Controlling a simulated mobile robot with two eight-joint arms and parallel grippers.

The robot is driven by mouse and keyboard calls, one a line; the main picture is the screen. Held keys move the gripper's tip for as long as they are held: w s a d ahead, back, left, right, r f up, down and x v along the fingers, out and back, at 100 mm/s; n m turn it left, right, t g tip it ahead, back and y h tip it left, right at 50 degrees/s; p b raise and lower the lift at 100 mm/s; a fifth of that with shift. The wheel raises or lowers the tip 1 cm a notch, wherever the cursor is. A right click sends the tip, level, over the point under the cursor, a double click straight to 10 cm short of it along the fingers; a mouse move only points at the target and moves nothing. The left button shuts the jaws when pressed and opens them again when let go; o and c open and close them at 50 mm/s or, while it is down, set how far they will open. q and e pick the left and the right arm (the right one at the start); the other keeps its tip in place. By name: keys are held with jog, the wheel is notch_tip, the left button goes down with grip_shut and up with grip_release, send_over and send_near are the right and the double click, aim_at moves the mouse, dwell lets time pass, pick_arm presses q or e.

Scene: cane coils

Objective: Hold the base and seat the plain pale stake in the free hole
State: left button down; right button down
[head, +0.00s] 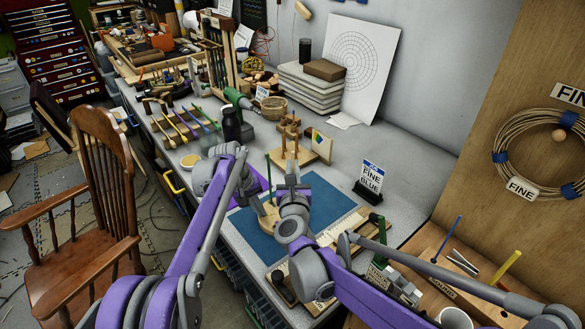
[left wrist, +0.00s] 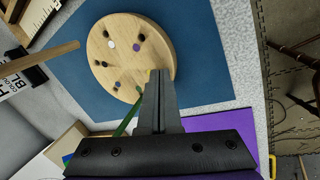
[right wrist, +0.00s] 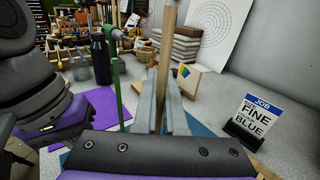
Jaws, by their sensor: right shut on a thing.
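The round wooden base (head: 266,216) lies on the blue mat. In the left wrist view the base (left wrist: 128,68) shows several dark holes, with one white and one purple spot. My left gripper (left wrist: 159,74) has its fingertips at the base's rim; I cannot see whether they pinch it. My right gripper (right wrist: 167,100) is shut on the plain pale stake (right wrist: 168,40), which stands up between its fingers. In the left wrist view a pale stake (left wrist: 40,58) comes in from the left and ends near the base. Its far end is clear of the holes.
A green stake (right wrist: 117,90) stands upright left of my right gripper. A job card (head: 370,180) stands on the bench to the right. A black bottle (right wrist: 101,58) and a wooden fixture (head: 290,140) stand behind. The blue mat (head: 250,240) has bare room around the base.

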dwell(2.6)
jog(key=shift+f, duration=1.95)
jog(key=shift+f, duration=1.5)
jog(key=c, duration=0.9)
grip_release()
jog(key=shift+s, duration=0.15)
jog(key=shift+s, duration=3.4)
